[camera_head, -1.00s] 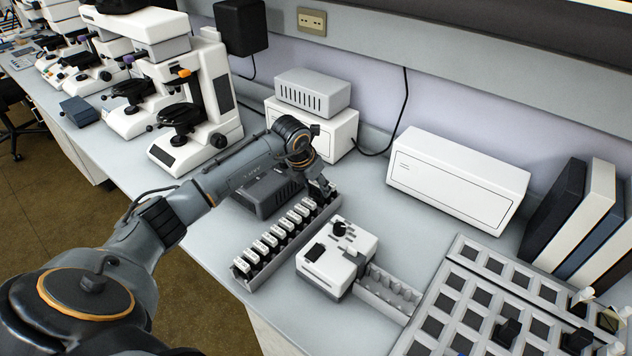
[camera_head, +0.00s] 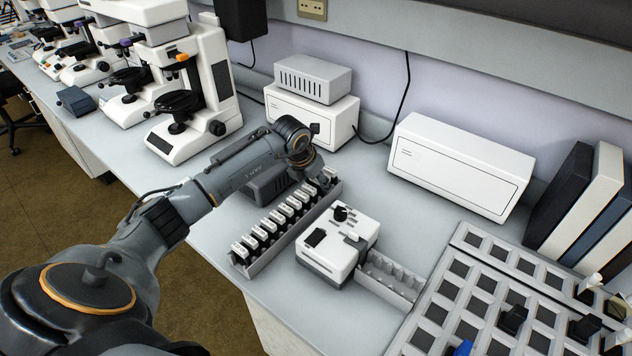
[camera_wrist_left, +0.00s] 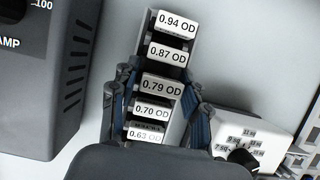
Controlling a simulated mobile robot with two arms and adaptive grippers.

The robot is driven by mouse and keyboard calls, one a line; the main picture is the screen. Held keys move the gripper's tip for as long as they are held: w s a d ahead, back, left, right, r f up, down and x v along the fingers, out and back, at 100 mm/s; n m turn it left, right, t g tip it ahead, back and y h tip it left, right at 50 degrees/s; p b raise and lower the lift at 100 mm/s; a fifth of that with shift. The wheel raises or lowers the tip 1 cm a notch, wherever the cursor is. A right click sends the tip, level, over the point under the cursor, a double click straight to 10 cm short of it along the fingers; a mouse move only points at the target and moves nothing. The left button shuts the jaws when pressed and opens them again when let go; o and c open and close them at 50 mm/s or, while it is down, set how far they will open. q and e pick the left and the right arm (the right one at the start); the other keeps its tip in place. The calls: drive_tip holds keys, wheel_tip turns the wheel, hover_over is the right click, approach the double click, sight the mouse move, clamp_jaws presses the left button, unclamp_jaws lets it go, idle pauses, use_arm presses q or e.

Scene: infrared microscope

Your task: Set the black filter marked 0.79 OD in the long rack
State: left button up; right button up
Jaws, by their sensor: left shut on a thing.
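The long rack (camera_head: 291,233) is a narrow grey tray on the bench, filled with a row of black filters with white labels. My left gripper (camera_head: 328,182) is at its far end, pointing down. In the left wrist view its blue-padded fingers (camera_wrist_left: 158,112) are shut around the black filter marked 0.79 OD (camera_wrist_left: 161,88). That filter is in line with the row, between the filter marked 0.87 OD (camera_wrist_left: 167,54) and the one marked 0.70 OD (camera_wrist_left: 151,111). I cannot tell whether it is fully seated; its lower part is hidden.
A white device (camera_head: 338,243) with a black knob stands right of the rack, with a short slotted tray (camera_head: 389,276) beside it. A dark grey box (camera_head: 268,188) is close on the left. A large grid tray (camera_head: 450,302) fills the lower right.

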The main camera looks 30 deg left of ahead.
use_arm(q)
drive_tip(key=shift+s+d+f, duration=0.1)
drive_tip(key=shift+s+f, duration=0.15)
drive_tip(key=shift+f, duration=0.2)
drive_tip(key=shift+s+d+f, duration=0.1)
drive_tip(key=shift+s+f, duration=0.1)
drive_tip(key=shift+f, duration=0.2)
drive_tip(key=o, duration=1.2)
drive_tip(key=shift+o, duration=0.6)
drive_tip(key=shift+w+f+g, duration=0.2)
drive_tip(key=shift+w+g, duration=0.05)
drive_tip(key=shift+g, duration=0.05)
drive_tip(key=shift+a+r, duration=0.1)
drive_tip(key=shift+a, duration=0.05)
drive_tip(key=shift+r, duration=0.15)
drive_tip(key=o, duration=0.5)
drive_tip(key=shift+o, duration=0.2)
drive_tip(key=shift+r, duration=0.1)
drive_tip(key=shift+w+r, duration=0.1)
drive_tip(key=shift+r, duration=0.1)
